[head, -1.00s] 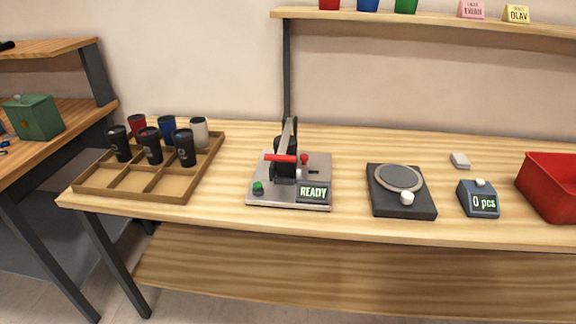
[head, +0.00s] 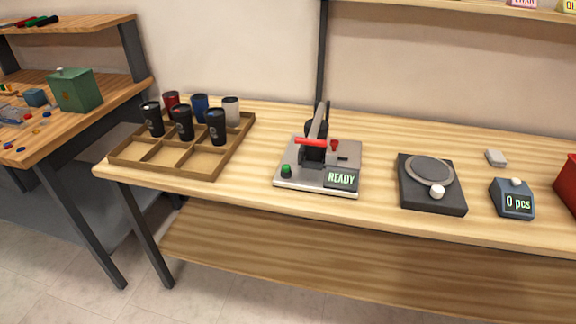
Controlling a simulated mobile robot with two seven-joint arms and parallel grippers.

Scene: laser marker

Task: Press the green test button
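The green test button (head: 286,170) sits on the front left corner of a grey metal plate (head: 292,184), the base of the laser marker. The marker (head: 314,147) has a dark upright body, a lever and a red bar. A small display (head: 341,179) on the plate's front right reads "READY". A red knob (head: 334,145) stands behind it. The plate rests on the wooden table. Neither of my grippers shows in the head view, and nothing touches the green button.
A wooden tray (head: 117,158) with several cups stands left of the marker. A dark turntable device (head: 431,183), a counter reading "0 pcs" (head: 512,199) and a red bin (head: 569,184) are to the right. A side bench (head: 50,142) holds a green box (head: 75,91).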

